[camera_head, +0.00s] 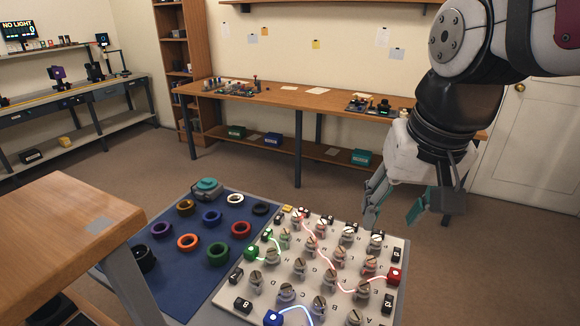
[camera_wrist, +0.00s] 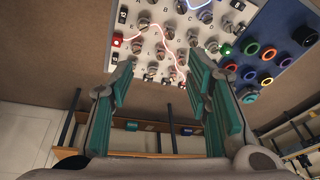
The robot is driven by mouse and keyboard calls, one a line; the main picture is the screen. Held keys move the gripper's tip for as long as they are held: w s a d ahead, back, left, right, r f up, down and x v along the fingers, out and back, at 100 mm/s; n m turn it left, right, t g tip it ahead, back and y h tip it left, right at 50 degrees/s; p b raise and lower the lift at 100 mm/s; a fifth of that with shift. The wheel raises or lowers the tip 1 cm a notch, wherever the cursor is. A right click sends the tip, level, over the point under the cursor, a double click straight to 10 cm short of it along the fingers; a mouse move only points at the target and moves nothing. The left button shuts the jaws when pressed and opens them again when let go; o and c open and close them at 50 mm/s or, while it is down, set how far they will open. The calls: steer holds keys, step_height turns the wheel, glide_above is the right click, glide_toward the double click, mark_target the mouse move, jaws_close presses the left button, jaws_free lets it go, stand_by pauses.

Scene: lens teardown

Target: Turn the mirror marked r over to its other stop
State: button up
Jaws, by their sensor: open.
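A white board (camera_head: 318,262) carries several small round mirror mounts, each with a slotted top, beside printed letters. It also shows in the wrist view (camera_wrist: 180,10). The letters are too small to read surely, so I cannot tell which mount is the mirror marked r. My gripper (camera_head: 393,215) is open and empty, above and behind the far right part of the board. In the wrist view my gripper (camera_wrist: 165,75) has its two teal-lined fingers wide apart, with the board's edge and several mounts beyond them. No finger touches a mount.
Red (camera_head: 394,275), green (camera_head: 250,253) and blue (camera_head: 272,318) blocks on the board send out bright beams. A blue mat (camera_head: 190,272) with several coloured rings lies left of it. A wooden table (camera_head: 60,235) stands at the near left. Open floor lies behind the board.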

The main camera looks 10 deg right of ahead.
steer(key=w+d+f+m+g, duration=0.1)
steer(key=w+d+m, duration=0.15)
steer(key=w, duration=0.75)
steer(key=m+g, duration=0.2)
steer(key=m, duration=0.5)
glide_above(349, 230)
step_height(349, 230, down, 17)
step_height(349, 230, down, 14)
steer(key=shift+w+r+p, duration=0.1)
steer(key=shift+r+p, duration=0.05)
steer(key=shift+p, duration=0.15)
jaws_close()
